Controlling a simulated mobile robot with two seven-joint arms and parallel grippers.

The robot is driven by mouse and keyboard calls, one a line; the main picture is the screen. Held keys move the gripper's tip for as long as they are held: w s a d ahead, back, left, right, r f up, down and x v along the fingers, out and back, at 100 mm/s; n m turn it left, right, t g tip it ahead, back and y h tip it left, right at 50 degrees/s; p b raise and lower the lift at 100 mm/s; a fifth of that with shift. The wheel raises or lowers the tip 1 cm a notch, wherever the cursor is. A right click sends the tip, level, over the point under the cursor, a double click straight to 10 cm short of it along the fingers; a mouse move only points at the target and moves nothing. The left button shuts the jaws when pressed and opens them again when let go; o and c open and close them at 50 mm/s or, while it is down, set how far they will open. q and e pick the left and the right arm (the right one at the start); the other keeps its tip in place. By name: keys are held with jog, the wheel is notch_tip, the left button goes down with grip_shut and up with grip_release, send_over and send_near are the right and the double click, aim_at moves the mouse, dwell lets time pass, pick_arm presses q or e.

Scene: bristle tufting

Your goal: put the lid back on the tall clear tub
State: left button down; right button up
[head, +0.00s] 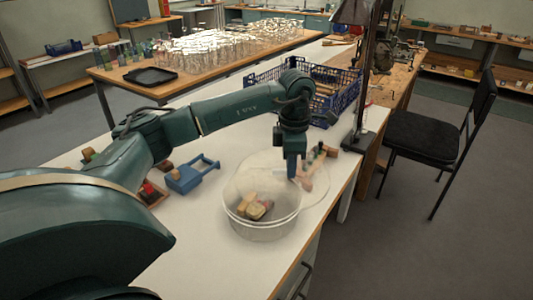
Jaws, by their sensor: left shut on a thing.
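The clear tub (236,222) stands on the white table near its right edge, with several tan, yellow and reddish pieces (256,210) inside. A thin clear disc, seemingly the lid (318,190), shows at the tub's right, partly overlapping it in the picture. My left gripper (291,172) points down at the tub's far right side and is shut, apparently on the lid's edge. The clear edges blend together, so I cannot tell whether lid and tub touch. My right gripper is not in view.
Wooden pieces (313,160) lie behind the lid. A blue crate (343,100) and a lamp post (368,70) stand farther back. The table front is clear.

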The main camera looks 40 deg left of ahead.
aim_at(267, 159)
pick_arm(q)
jog(key=a+n, duration=0.2)
jog(key=n, duration=0.1)
jog(key=a+f+n, duration=0.1)
jog(key=a+n, duration=0.2)
jog(key=n, duration=0.1)
jog(key=a+n, duration=0.2)
jog(key=n, duration=0.1)
jog(key=shift+w+a+f+n+p, duration=0.3)
jog(key=shift+w, duration=0.05)
jog(key=shift+a+f+n, duration=0.1)
jog(key=shift+a+n, duration=0.25)
jog(key=shift+n, duration=0.25)
jog(key=shift+f+b, duration=0.6)
jog(key=shift+f, duration=0.05)
notch_tip(267, 159, down, 3)
jog(key=b, duration=0.3)
jog(key=shift+f, duration=0.1)
jog(key=shift+f+b, duration=0.3)
jog(key=shift+f, duration=0.65)
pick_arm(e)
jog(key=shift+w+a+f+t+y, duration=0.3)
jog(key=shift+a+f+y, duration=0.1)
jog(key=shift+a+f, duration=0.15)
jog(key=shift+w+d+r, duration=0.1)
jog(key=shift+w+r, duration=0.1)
pick_arm(q)
jog(key=shift+p, duration=0.35)
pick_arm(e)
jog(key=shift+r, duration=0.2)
